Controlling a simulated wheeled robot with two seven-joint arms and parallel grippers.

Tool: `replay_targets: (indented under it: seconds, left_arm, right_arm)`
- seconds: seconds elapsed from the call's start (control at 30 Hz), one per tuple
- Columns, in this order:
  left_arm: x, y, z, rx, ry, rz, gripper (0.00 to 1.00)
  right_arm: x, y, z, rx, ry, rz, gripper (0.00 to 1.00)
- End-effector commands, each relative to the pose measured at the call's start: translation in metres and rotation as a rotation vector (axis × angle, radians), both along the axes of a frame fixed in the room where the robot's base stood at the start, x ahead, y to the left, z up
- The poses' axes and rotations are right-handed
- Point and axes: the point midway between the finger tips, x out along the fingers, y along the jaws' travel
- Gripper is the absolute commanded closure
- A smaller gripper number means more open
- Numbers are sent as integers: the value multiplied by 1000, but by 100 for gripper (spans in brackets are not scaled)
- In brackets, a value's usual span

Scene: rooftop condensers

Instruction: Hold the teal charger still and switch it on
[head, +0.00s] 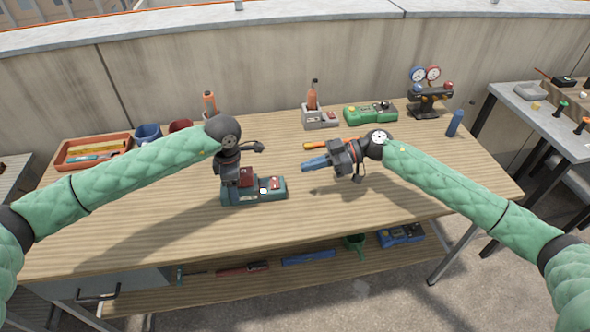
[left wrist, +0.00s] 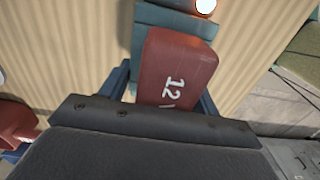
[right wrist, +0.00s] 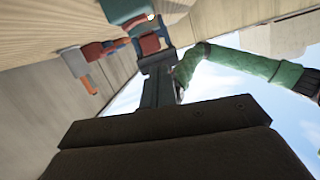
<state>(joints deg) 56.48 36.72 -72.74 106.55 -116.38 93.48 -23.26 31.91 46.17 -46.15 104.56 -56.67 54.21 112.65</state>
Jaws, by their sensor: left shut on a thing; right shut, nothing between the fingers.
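The teal charger (head: 272,196) stands on the wooden bench with a dark red battery (head: 246,180) seated on it. In the left wrist view the battery (left wrist: 176,66) reads "12", and a lit orange-white spot (left wrist: 206,6) shows on the charger (left wrist: 165,18). A red part (head: 275,183) is on the charger's right end. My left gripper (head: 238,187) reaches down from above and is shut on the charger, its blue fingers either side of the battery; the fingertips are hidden. My right gripper (head: 304,164) is shut and empty, apart from the charger, to its right, pointing left.
Behind are a grey charger (head: 321,121), a green charger (head: 370,113) and a gauge stand (head: 428,104). An orange-handled tool (head: 318,146) lies behind my right gripper. A blue cylinder (head: 455,122) stands far right, an orange tray (head: 92,149) far left. The bench front is clear.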

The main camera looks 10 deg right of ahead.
Motion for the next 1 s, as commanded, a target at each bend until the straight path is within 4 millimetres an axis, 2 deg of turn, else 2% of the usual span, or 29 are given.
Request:
replay_targets:
  seconds: [0.2, 0.63, 0.67, 0.7, 0.77, 0.97, 1.0]
  left_arm:
    - [0, 0, 1, 0, -1, 0, 76]
    - [0, 0, 1, 0, -1, 0, 76]
    - [0, 0, 1, 0, -1, 0, 34]
    - [0, 0, 1, 0, -1, 0, 26]
    - [0, 0, 1, 0, -1, 0, 15]
    - [0, 0, 0, 0, 0, 0, 13]
    - [0, 0, 0, 0, 0, 0, 9]
  right_arm:
    - [0, -17, 4, 0, 1, 0, 100]
    - [0, -19, 5, 0, 0, 0, 100]
    - [0, -19, 5, 0, 0, 0, 100]
    - [0, -19, 5, 0, 0, 0, 100]
    - [0, -19, 5, 0, 0, 0, 100]
    - [0, -19, 5, 0, 0, 0, 100]
    - [0, -19, 5, 0, 0, 0, 100]
